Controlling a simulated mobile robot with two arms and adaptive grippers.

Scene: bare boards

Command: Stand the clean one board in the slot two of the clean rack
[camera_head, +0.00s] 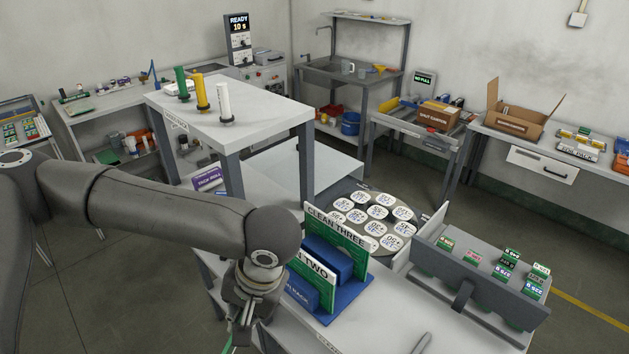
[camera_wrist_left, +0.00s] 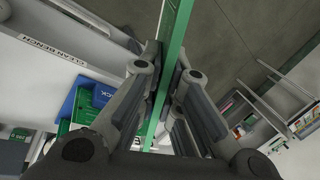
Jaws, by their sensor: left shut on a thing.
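My left gripper (camera_head: 243,322) hangs at the bottom of the head view, left of the blue clean rack (camera_head: 352,289). In the left wrist view its fingers (camera_wrist_left: 167,62) are shut on a thin green board (camera_wrist_left: 177,28), seen edge-on. Its label is not visible, so I cannot read whether it is clean one. Only a green sliver of it (camera_head: 228,347) shows in the head view. A board marked CLEAN THREE (camera_head: 337,226) and one ending in TWO (camera_head: 314,266) stand upright in the rack. My arm and the boards hide part of the rack. My right gripper is not seen.
The rack stands on a white bench (camera_head: 375,328), labelled CLEAN BENCH in the left wrist view (camera_wrist_left: 48,50). A grey holder with small labelled boards (camera_head: 470,275) is to its right. A round tray of white labelled pieces (camera_head: 372,218) lies behind. A raised white shelf (camera_head: 230,115) stands behind my arm.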

